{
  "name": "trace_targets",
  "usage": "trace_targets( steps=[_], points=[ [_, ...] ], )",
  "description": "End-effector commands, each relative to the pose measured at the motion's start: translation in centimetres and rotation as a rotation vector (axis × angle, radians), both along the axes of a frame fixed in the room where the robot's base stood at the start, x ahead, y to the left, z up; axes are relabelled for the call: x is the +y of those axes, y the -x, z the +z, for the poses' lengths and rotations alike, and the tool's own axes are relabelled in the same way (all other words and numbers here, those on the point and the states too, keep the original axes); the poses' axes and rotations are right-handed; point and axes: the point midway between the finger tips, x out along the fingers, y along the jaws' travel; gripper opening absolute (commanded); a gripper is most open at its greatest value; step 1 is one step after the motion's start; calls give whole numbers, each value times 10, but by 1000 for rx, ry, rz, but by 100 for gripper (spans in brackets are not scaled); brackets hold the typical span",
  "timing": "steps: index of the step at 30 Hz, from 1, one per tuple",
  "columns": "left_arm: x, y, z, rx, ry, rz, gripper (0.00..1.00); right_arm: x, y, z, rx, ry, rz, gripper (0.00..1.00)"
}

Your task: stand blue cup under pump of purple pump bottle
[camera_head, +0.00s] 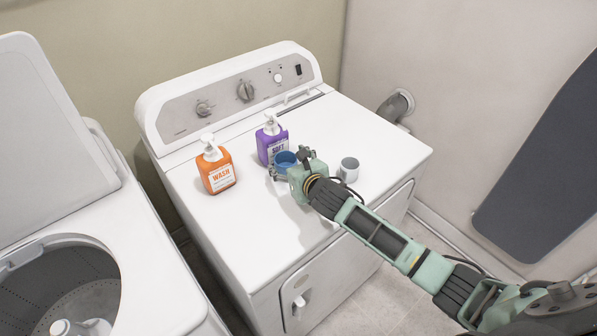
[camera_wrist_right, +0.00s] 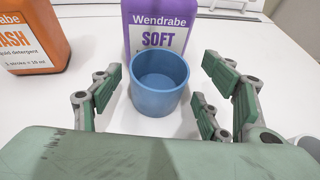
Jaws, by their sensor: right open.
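The blue cup (camera_head: 285,161) stands upright on the dryer top, close in front of the purple pump bottle (camera_head: 272,139). In the right wrist view the blue cup (camera_wrist_right: 159,83) is right in front of the purple bottle (camera_wrist_right: 152,27), whose label reads SOFT. My right gripper (camera_head: 284,166) is at the cup from the front. In the wrist view its green fingers (camera_wrist_right: 163,95) are spread on both sides of the cup with gaps to it. The pump's spout points toward the front left; the pump is out of the wrist view. My left gripper is not in view.
An orange pump bottle (camera_head: 215,166) stands to the left on the dryer (camera_head: 255,235). An open washer (camera_head: 100,265) is at the left. The dryer's front left is clear.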

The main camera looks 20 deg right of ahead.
Motion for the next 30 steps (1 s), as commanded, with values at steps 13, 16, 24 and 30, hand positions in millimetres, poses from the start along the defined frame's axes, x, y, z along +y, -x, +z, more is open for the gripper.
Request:
trace_targets(
  steps=[13, 16, 24, 30],
  points=[
    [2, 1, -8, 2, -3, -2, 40, -8, 72, 29, -1, 2, 3, 70],
    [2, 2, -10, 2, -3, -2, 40, -9, 85, 34, -1, 2, 2, 70],
    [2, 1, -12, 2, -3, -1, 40, -11, 101, 42, 0, 1, 0, 70],
    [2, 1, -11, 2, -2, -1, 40, -11, 102, 43, 0, 0, -1, 70]
  ],
)
